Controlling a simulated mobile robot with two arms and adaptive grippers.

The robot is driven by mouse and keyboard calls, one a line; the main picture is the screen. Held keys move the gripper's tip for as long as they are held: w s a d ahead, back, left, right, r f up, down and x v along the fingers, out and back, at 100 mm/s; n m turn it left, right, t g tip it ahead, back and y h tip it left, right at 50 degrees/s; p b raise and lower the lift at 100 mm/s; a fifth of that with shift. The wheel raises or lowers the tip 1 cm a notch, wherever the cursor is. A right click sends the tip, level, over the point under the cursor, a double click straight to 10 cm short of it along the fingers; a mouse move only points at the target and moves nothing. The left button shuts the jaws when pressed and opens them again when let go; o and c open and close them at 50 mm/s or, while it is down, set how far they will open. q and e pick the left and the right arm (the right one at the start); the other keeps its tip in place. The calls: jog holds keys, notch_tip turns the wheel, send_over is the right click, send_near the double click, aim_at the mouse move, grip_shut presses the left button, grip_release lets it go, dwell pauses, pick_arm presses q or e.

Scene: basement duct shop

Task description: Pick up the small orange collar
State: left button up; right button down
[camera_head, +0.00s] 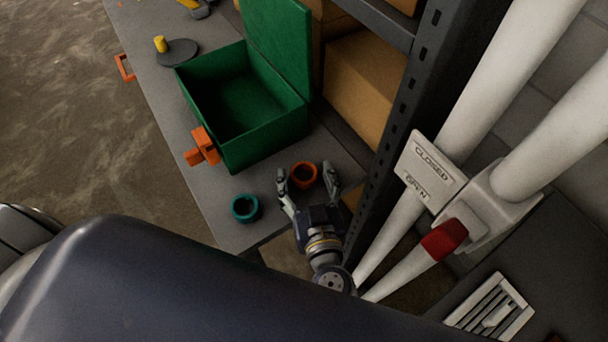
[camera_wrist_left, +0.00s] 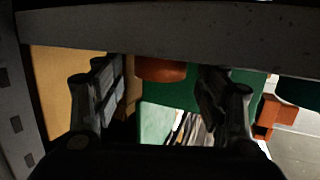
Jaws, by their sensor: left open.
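The small orange collar (camera_head: 304,184) is a short ring that stands on the grey workbench, right of the green box's front corner. My left gripper (camera_head: 307,178) is open, with one finger on each side of the collar. In the left wrist view the orange collar (camera_wrist_left: 160,71) shows between the two spread fingers of my left gripper (camera_wrist_left: 160,85), with gaps on both sides. It appears beyond the fingers or at their tips; the exact depth is hard to tell. My right gripper is in neither view.
A teal collar (camera_head: 246,215) stands left of my left gripper. A dark shelf upright (camera_head: 388,150) and a white pipe (camera_head: 400,230) stand close on the right.

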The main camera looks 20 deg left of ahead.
pick_arm(q)
jog(key=c, duration=1)
